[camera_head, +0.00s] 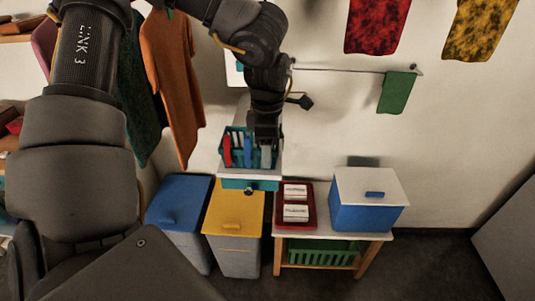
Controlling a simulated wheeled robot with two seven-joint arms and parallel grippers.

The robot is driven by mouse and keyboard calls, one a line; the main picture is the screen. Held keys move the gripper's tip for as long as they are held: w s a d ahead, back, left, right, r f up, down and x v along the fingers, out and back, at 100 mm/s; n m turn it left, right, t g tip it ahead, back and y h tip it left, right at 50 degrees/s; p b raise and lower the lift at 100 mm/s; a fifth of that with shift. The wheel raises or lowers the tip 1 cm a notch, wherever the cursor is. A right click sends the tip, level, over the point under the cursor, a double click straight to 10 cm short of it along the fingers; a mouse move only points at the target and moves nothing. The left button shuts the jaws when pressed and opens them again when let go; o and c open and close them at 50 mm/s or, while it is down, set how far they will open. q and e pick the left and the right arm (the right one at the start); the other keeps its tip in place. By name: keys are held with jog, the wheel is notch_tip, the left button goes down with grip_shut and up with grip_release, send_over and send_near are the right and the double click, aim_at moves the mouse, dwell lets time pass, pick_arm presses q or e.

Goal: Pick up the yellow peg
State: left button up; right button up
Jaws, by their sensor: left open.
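A teal basket (222,140) stands on a small white-topped stand with a teal drawer. It holds several upright pegs, among them a red peg (227,150) and a blue peg (248,150). I cannot make out a yellow peg; my gripper covers part of the basket. My left gripper (267,138) points down over the right part of the basket and is open. Whether its fingers touch a peg cannot be told. My right gripper is out of view.
To the right, a low table bears a red tray (309,206) and a blue box (365,215) with a white lid. Cloths hang at left and on the wall.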

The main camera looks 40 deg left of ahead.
pick_arm(q)
jog(key=c, duration=1.1)
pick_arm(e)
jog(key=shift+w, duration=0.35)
pick_arm(q)
jog(key=shift+o, duration=0.2)
